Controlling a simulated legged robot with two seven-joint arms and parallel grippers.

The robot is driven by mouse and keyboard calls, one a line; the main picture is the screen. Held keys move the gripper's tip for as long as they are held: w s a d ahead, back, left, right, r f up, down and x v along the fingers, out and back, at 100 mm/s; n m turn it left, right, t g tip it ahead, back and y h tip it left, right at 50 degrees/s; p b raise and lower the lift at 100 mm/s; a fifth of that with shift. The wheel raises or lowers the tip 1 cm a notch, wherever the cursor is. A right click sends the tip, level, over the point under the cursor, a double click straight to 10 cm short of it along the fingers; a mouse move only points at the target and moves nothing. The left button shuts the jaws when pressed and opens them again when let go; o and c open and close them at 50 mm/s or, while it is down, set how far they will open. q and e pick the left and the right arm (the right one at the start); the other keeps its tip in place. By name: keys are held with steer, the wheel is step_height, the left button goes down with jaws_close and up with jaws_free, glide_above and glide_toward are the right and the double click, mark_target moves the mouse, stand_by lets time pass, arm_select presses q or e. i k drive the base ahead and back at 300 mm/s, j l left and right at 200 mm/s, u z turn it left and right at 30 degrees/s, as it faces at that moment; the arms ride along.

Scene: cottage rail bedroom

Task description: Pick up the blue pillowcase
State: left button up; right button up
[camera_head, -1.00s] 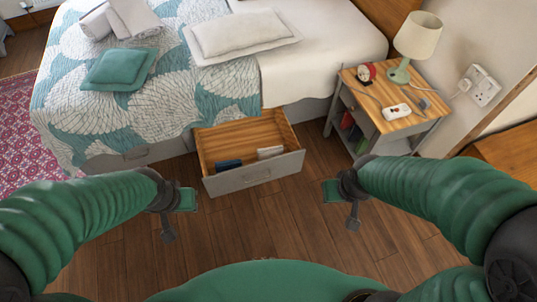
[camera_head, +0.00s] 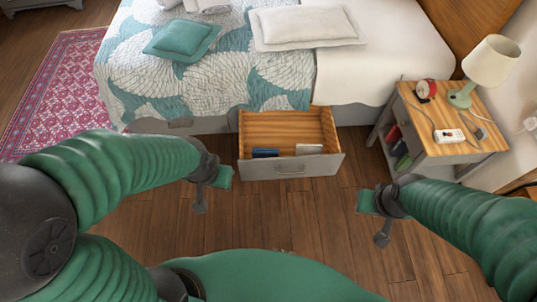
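A folded blue cloth (camera_head: 265,153), which looks like the blue pillowcase, lies inside the open drawer (camera_head: 290,168) under the bed, near its front panel on the left. A folded white cloth (camera_head: 309,148) lies to its right in the same drawer. My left gripper (camera_head: 213,190) is left of the drawer's front, apart from it and from the blue cloth. My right gripper (camera_head: 374,215) is right of and nearer than the drawer. Neither holds anything I can see; their finger gaps are not clear from this angle.
The bed (camera_head: 240,50) stands behind the drawer with a teal cushion (camera_head: 183,38) and a white pillow (camera_head: 307,26) on it. A nightstand (camera_head: 475,150) with a lamp (camera_head: 492,60) stands at the right. The wooden floor (camera_head: 290,225) between my arms is clear.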

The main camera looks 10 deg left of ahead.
mark_target(257, 153)
steer(key=i+j, duration=0.35)
steer(key=i, duration=0.2)
steer(key=i+j, duration=0.35)
steer(key=i, duration=0.2)
steer(key=i+j+z, duration=0.1)
steer(key=i+j, duration=0.25)
steer(key=i, duration=0.15)
